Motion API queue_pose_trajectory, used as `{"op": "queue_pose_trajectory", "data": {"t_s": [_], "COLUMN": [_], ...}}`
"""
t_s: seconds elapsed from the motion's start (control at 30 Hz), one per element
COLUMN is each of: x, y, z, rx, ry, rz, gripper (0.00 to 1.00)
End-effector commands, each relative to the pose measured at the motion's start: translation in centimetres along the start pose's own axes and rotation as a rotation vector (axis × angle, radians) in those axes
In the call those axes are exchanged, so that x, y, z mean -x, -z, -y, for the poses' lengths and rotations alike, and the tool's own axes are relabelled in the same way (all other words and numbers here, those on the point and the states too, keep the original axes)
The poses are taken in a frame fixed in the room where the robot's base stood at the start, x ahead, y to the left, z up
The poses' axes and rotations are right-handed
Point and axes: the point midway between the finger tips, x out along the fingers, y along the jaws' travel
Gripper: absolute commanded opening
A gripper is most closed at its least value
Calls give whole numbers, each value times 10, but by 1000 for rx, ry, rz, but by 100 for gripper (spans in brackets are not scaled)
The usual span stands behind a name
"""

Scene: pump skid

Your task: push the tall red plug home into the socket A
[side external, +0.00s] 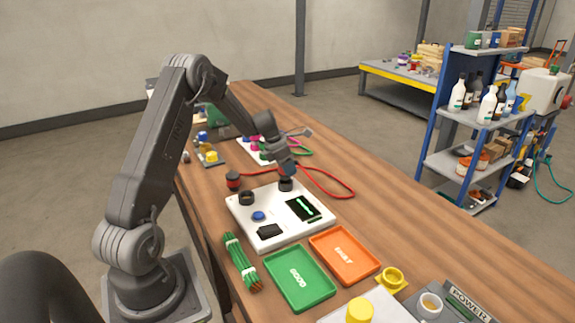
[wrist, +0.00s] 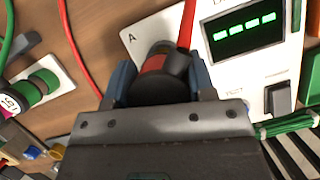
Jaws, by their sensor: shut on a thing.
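My gripper (side external: 286,172) is shut on the red plug (wrist: 155,64), a dark body with a red band, seen between the two fingers (wrist: 160,80) in the wrist view. A red cable (wrist: 188,22) runs from the plug. The gripper is over the far corner of a white panel (side external: 272,226), at a dark round socket (side external: 286,186). The letter A is printed on the panel beside the plug in the wrist view. The plug hides the socket mouth there, and I cannot tell how deep the plug sits. Another dark ring socket (side external: 246,198) is on the panel's left.
The panel has a lit display (side external: 304,209) and a blue button (side external: 258,216). The red cable loops on the table behind it, near a dark red-banded piece (side external: 233,181). Green (side external: 300,300) and orange (side external: 330,268) trays and a green wire bundle (side external: 240,262) lie in front.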

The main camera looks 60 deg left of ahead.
Motion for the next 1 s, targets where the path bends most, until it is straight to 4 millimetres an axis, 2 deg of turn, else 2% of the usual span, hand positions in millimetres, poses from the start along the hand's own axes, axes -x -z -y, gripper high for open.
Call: {"op": "queue_pose_trajectory", "data": {"t_s": [0.6, 1.0], "x": [0, -7], "y": [0, 3], "z": [0, 0], "rx": [0, 0], "ry": [-1, 1], "rz": [1, 1], "gripper": [22, 22]}}
